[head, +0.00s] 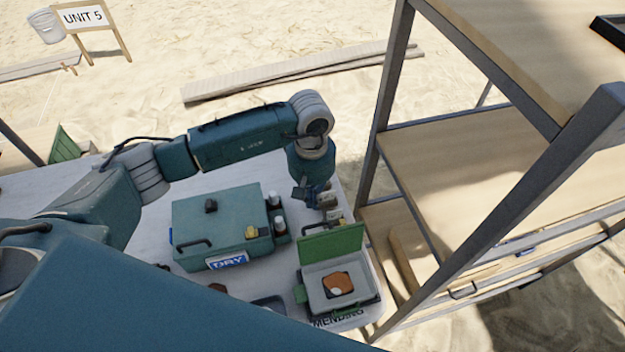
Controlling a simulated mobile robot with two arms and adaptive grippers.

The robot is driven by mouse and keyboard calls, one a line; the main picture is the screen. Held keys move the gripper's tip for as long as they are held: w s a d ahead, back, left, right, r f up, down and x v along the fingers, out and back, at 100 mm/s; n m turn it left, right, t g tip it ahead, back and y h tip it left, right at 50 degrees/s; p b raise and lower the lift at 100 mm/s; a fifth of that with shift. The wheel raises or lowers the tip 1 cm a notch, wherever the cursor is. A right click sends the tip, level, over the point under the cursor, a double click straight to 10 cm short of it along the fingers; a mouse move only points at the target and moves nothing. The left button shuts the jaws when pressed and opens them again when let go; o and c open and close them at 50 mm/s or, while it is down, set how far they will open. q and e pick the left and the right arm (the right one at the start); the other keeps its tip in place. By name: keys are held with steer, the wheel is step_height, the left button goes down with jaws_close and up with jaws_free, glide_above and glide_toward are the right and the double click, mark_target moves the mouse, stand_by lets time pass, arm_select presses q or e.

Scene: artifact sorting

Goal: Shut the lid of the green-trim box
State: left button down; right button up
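The green-trim box (313,293) sits at the right end of the table, with a label reading "MENDING" at its front. Its green lid (331,242) stands raised at the back edge, so the box is open. A brown-orange piece with a pale patch (338,284) lies inside. My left gripper (318,198) points down behind the lid, above the table's far right part. It appears apart from the lid. Its fingers are small and dark, and I cannot tell whether they are open or shut. My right gripper is not in view.
A teal box labelled "DRY" (190,215) stands to the left of the green-trim box, with small bottles (279,225) at its right side. Small items stand behind the raised lid. A metal-framed wooden shelf (450,170) rises close to the right of the table.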

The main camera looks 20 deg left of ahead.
mark_target(329, 238)
arm_select(q)
steer(key=s+d+p, duration=0.1)
steer(key=s+d+r+p, duration=0.1)
steer(key=s, duration=0.1)
steer(key=shift+s+r+p, duration=0.1)
steer(key=shift+r+p, duration=0.05)
steer(key=shift+p, duration=0.15)
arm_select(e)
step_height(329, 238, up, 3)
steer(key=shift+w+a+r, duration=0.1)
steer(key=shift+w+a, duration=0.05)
arm_select(q)
steer(key=shift+a, duration=0.1)
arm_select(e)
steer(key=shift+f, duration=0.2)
